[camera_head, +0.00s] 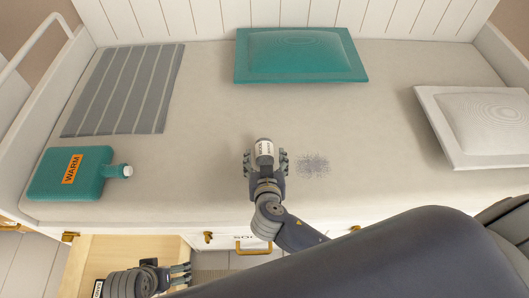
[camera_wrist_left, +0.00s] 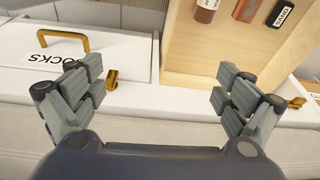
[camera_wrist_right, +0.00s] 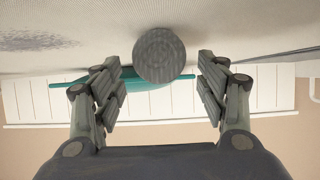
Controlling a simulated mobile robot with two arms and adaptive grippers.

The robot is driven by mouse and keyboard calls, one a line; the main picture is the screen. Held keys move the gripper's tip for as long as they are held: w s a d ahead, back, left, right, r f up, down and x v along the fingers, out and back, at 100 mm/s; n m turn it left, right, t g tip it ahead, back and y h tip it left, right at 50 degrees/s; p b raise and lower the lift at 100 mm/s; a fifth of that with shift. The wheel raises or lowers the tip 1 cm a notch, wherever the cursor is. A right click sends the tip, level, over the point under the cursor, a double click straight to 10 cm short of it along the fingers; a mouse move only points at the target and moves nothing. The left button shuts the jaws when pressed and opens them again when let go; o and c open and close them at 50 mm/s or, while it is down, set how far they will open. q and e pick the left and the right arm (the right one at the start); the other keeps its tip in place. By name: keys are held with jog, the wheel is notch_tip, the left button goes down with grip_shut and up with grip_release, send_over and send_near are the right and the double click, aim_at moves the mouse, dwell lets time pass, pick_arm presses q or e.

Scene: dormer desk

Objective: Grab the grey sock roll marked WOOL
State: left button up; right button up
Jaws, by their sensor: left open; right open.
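A grey roll with a white label band (camera_head: 264,148) is on the bed by my right gripper (camera_head: 265,157); the band's print is too small to read surely. In the right wrist view the roll's round ribbed grey end (camera_wrist_right: 159,55) lies between the two spread fingers, with gaps at both sides. My right gripper is open around it and not closed on it. My left gripper (camera_head: 186,273) is open and empty at the open drawer (camera_head: 130,246). The left wrist view shows its spread fingers with nothing between them.
The drawer holds several rolls, including a brown one (camera_wrist_left: 206,10) and an orange one (camera_wrist_left: 247,10). A drawer front labelled SOCKS (camera_wrist_left: 110,85) is beside it. On the bed are a teal WARM bottle (camera_head: 95,165), a striped grey cloth (camera_head: 125,90), a teal cushion (camera_head: 300,55) and a white cushion (camera_head: 485,125).

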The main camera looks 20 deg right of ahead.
aim_at(265, 154)
jog(key=shift+x, duration=1.55)
pick_arm(q)
jog(key=shift+r, duration=0.85)
pick_arm(e)
jog(key=shift+s+a+f, duration=0.1)
jog(key=shift+c, duration=0.2)
jog(key=c, duration=1.1)
